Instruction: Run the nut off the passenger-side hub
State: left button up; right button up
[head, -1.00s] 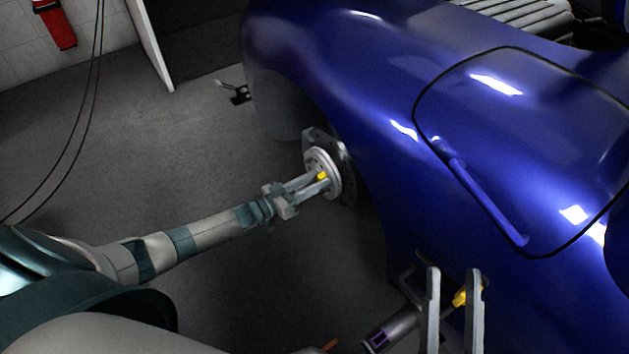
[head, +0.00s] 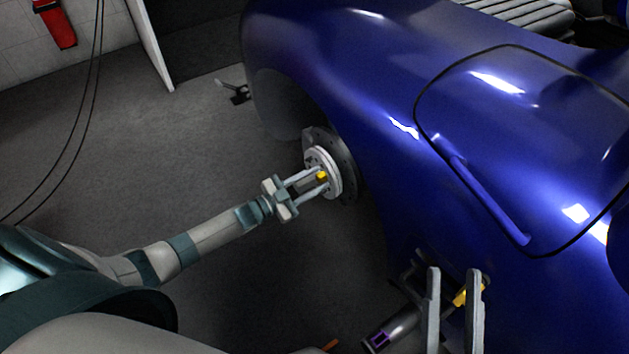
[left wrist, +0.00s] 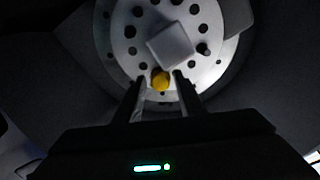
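The hub (head: 328,158) is a pale disc with holes, in front of a dark rotor under the blue car's fender; it also faces the left wrist view (left wrist: 125,48). A yellow nut (head: 321,175) sits low on its face. My left gripper (head: 318,181) reaches the hub with its fingers on either side of the nut. In the left wrist view the nut (left wrist: 161,82) lies between the fingertips with a small gap on each side. My right gripper (head: 454,274) is at the lower right, fingers apart, with a yellow piece (head: 461,296) partly hidden behind one finger.
The blue car body (head: 390,80) fills the right side. A grey cylinder with a purple band (head: 383,338) lies near my right gripper. A grey square block (left wrist: 172,45) covers the hub's centre. Dark floor (head: 190,130) is clear left of the hub.

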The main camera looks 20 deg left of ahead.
pick_arm(q)
jog(key=m+b, duration=0.1)
jog(key=m, duration=0.3)
jog(key=shift+m, duration=0.4)
jog(key=m+b, duration=0.1)
jog(key=m, duration=0.2)
jog(key=shift+f, duration=0.1)
jog(key=m+b, duration=0.2)
jog(key=m, duration=0.5)
jog(key=shift+m+b, duration=0.3)
jog(key=shift+b, duration=0.1)
